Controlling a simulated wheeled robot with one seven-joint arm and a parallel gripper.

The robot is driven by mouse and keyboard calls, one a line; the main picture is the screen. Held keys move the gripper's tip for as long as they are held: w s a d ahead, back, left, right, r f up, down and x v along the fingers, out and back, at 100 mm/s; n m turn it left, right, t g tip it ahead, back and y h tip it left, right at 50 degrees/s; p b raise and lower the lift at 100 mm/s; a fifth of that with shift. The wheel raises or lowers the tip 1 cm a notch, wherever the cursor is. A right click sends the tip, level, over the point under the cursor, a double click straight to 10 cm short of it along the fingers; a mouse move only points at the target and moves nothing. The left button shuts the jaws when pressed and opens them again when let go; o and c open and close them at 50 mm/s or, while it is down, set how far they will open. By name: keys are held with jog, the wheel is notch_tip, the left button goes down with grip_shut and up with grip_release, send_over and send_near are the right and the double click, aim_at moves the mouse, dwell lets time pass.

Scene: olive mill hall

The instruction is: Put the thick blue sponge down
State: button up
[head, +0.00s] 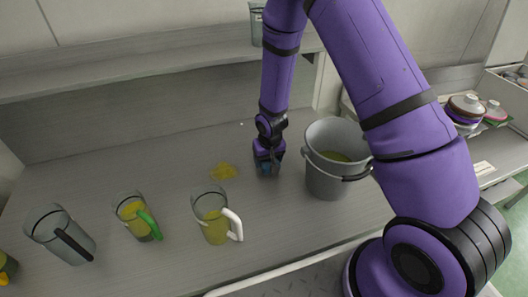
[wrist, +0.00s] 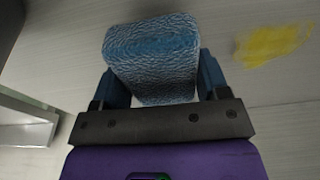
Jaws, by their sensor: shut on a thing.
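The thick blue sponge (wrist: 152,50) is between the two fingers of my gripper (wrist: 158,85) in the wrist view. The gripper is shut on it. In the head view my gripper (head: 267,165) is low over the grey bench (head: 165,160), left of the grey bucket, and only a little blue of the sponge shows between its fingers. I cannot tell whether the sponge touches the bench top.
A yellow spill (head: 223,172) lies just left of my gripper. A grey bucket (head: 325,180) with yellowish liquid stands close on the right. A white-handled jug (head: 212,222), a green-handled jug (head: 133,218) and a black-handled jug (head: 60,235) stand front left. Bench behind is clear.

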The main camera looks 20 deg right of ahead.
jog(key=w, duration=0.5)
jog(key=w+d, duration=0.1)
jog(key=w, duration=0.2)
jog(key=shift+f, duration=0.4)
jog(key=shift+w+f, duration=0.15)
jog(key=shift+f, duration=1.6)
jog(key=shift+f, duration=0.15)
jog(key=o, duration=0.9)
notch_tip(320, 180, up, 12)
jog(key=s, duration=0.1)
jog(key=shift+s+r, duration=0.2)
jog(key=shift+s, duration=0.2)
